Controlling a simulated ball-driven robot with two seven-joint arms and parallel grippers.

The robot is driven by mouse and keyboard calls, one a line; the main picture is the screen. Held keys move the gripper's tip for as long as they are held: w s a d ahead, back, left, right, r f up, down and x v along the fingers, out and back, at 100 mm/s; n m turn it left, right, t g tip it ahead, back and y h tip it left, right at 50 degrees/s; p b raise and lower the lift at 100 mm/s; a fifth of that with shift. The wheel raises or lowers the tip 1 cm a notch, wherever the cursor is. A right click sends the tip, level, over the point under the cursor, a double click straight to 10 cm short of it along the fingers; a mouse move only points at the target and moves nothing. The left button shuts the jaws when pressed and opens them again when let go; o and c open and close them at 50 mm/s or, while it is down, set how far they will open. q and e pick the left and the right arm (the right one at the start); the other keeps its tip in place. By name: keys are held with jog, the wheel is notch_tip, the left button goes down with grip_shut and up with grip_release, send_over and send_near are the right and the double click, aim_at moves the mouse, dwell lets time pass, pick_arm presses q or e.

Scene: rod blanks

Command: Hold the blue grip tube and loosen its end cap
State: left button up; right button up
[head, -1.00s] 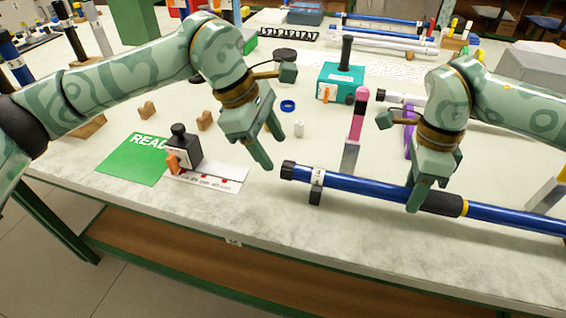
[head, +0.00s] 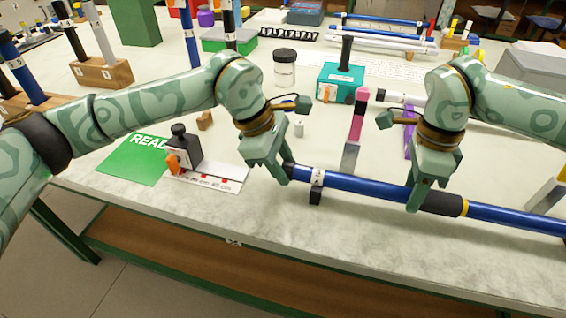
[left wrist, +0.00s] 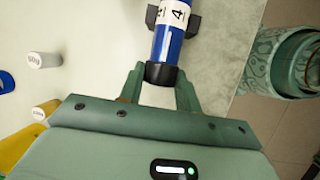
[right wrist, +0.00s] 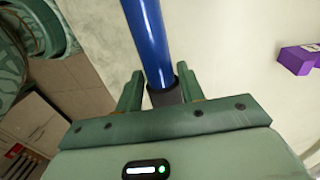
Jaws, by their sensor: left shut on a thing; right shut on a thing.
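The blue grip tube (head: 376,188) lies level along the front of the bench, with a black grip sleeve (head: 442,203) and a white label marked 4 near its left end. It also shows in the left wrist view (left wrist: 163,42) and the right wrist view (right wrist: 149,40). My left gripper (head: 284,174) is shut on the black end cap (left wrist: 161,73) at the tube's left end. My right gripper (head: 415,203) is shut on the tube at the black sleeve (right wrist: 166,94). Its fingers hide part of the sleeve.
A black support (head: 315,195) stands under the tube near its left end. A pink-topped upright piece (head: 356,125) stands just behind the tube. A black bottle-shaped block (head: 183,148) sits by the green mat (head: 128,163) at left. The front bench strip is clear.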

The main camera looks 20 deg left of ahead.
pick_arm(q)
jog(key=g, duration=0.4)
jog(key=shift+w+n, duration=0.35)
jog(key=shift+n, duration=0.05)
jog(key=o, duration=1)
jog(key=shift+r, duration=0.1)
jog(key=v, duration=1.1)
jog(key=shift+w+a+r, duration=0.25)
pick_arm(e)
jog(key=o, duration=1.1)
